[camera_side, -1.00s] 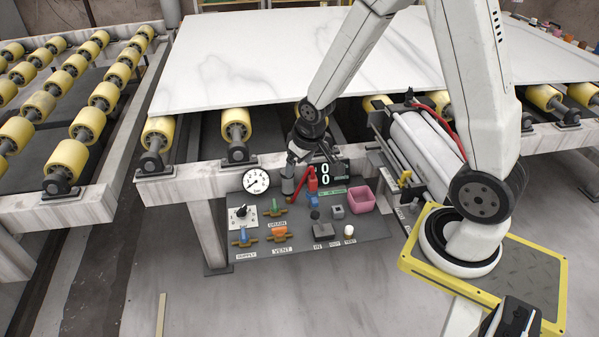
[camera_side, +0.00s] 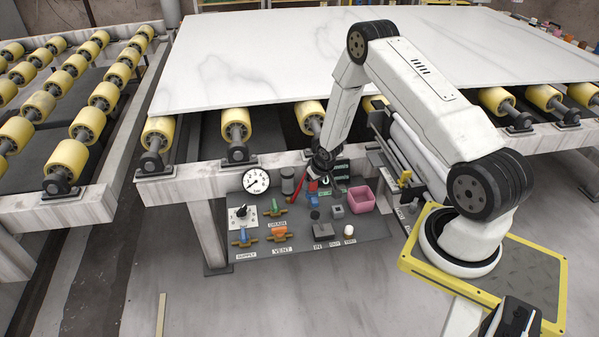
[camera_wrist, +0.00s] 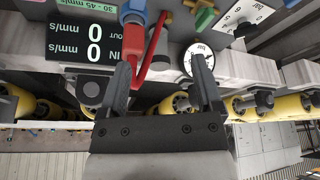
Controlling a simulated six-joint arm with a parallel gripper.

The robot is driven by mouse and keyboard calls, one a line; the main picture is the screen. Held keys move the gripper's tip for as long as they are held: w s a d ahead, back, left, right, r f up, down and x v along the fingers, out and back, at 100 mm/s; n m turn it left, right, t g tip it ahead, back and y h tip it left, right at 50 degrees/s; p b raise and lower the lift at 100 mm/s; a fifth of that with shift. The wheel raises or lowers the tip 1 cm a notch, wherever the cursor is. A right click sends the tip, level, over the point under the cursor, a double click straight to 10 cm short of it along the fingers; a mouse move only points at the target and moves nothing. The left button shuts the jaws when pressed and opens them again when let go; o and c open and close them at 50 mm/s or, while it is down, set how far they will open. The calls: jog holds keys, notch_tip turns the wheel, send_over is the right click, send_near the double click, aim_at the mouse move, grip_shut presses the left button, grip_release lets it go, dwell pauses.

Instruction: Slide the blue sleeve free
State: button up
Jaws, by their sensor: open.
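The blue sleeve (camera_side: 313,200) sits on the grey panel (camera_side: 375,228), just below a red fitting (camera_side: 312,186) with a red hose. In the wrist view the blue sleeve (camera_wrist: 133,9) is at the top edge, partly cut off, with the red fitting (camera_wrist: 134,32) next to it. My gripper (camera_side: 322,172) hangs close above the red fitting in the side view. In the wrist view my gripper (camera_wrist: 162,62) has its fingers wide apart with no part held. The red hose shows beside the left finger; I cannot tell whether they touch.
A pink bin (camera_side: 361,200) stands right of the sleeve. A grey cylinder (camera_side: 288,182) and pressure gauge (camera_side: 255,181) are to its left. Valves and buttons cover the panel's front. The marble slab (camera_side: 250,60) on yellow rollers lies behind.

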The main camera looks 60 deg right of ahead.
send_near(315, 201)
jog(key=f, duration=0.1)
jog(key=shift+d+f, duration=0.15)
jog(key=shift+f, duration=0.05)
jog(key=shift+w+f, duration=0.15)
jog(key=shift+f, duration=0.05)
jog(key=shift+x, duration=3.65)
jog(key=shift+w+d, duration=0.1)
jog(key=shift+w, duration=0.05)
jog(key=shift+r, duration=0.1)
grip_shut()
